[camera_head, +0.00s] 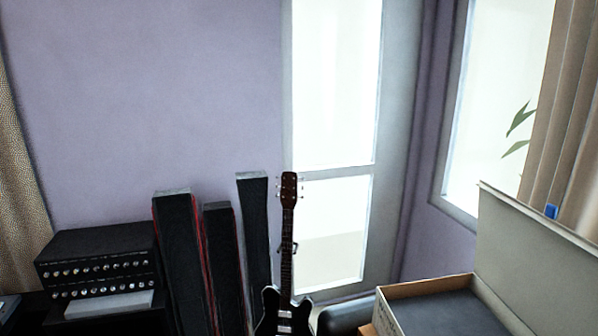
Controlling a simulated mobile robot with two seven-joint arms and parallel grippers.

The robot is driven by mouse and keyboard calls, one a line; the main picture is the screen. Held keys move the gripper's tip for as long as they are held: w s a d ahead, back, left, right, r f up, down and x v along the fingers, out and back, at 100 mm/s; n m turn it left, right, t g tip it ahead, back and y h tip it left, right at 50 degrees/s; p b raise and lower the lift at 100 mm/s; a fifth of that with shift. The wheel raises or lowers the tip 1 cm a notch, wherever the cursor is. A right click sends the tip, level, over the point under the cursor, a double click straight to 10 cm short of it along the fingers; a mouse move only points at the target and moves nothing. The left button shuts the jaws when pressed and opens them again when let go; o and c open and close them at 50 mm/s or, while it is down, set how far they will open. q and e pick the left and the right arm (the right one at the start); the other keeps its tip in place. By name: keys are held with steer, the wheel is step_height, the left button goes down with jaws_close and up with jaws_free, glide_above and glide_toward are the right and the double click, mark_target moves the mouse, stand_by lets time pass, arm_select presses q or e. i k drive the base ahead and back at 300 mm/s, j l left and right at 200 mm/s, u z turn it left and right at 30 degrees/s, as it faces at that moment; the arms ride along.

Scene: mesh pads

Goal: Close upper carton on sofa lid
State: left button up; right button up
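An open carton (400,292) stands at the lower right, cut off by the bottom and right edges of the view. Its lid (535,255) is raised and leans up and back on the right side. A dark grey surface shows inside the carton. A small blue thing (551,212) shows at the lid's upper edge. A dark rounded piece (343,314), perhaps part of the sofa, shows just left of the carton. Neither of my grippers is in view.
An electric guitar (287,250) stands upright left of the carton. Several tall dark cases (180,255) lean by the purple wall. A black amplifier unit (100,262) sits at the far left. A glazed door (335,130) and a beige curtain (572,110) are behind.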

mark_target(546, 272)
steer(key=z, duration=1.3)
